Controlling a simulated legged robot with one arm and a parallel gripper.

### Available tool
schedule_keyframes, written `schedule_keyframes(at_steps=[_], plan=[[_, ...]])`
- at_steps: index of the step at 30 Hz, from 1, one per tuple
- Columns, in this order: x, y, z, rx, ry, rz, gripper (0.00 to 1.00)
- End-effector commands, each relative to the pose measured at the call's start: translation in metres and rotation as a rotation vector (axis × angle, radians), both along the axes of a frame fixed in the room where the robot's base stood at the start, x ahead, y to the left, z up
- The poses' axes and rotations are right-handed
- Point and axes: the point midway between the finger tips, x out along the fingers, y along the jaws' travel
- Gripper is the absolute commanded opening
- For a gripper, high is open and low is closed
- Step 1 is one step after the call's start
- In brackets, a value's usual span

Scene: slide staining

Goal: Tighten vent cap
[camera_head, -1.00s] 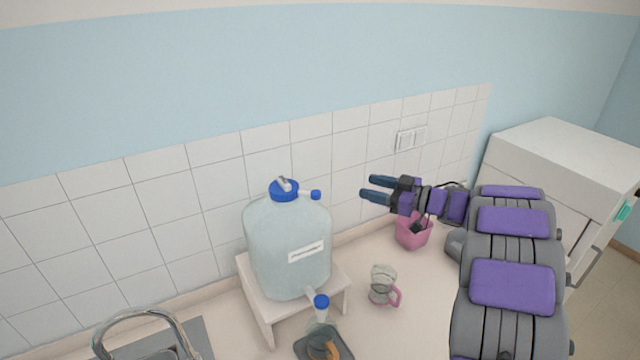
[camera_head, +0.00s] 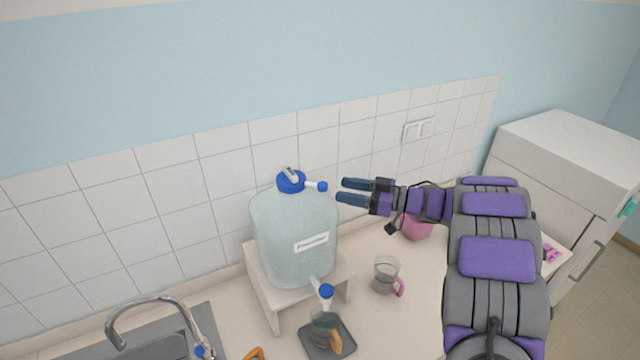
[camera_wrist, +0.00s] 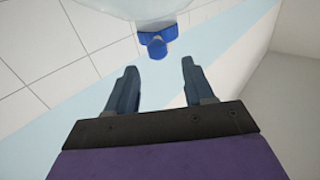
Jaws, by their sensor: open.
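A large translucent carboy (camera_head: 293,235) with a white label stands on a small white stand (camera_head: 268,300). Its blue top cap (camera_head: 290,182) has a grey handle piece and a small blue vent cap (camera_head: 322,187) sticking out to the right. My gripper (camera_head: 342,191) is open and empty, its fingertips just right of the vent cap and apart from it. In the wrist view the vent cap (camera_wrist: 157,48) is ahead of the gap between the open fingers (camera_wrist: 158,80), slightly left of its middle; the carboy shows at the top edge.
A spigot with a blue knob (camera_head: 326,291) is low on the carboy, above a glass vessel on a dark tray (camera_head: 341,345). A glass jug with a pink handle (camera_head: 386,274) and a pink container (camera_head: 416,229) stand to the right. A sink faucet (camera_head: 150,302) is at left.

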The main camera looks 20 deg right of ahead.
Motion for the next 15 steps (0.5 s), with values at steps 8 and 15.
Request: schedule_keyframes(at_steps=[8, 15], plan=[[0.028, 0.043, 0.001, 0.002, -0.001, 0.002, 0.53], [0.041, 0.063, 0.000, -0.001, -0.001, -0.003, 0.53]])
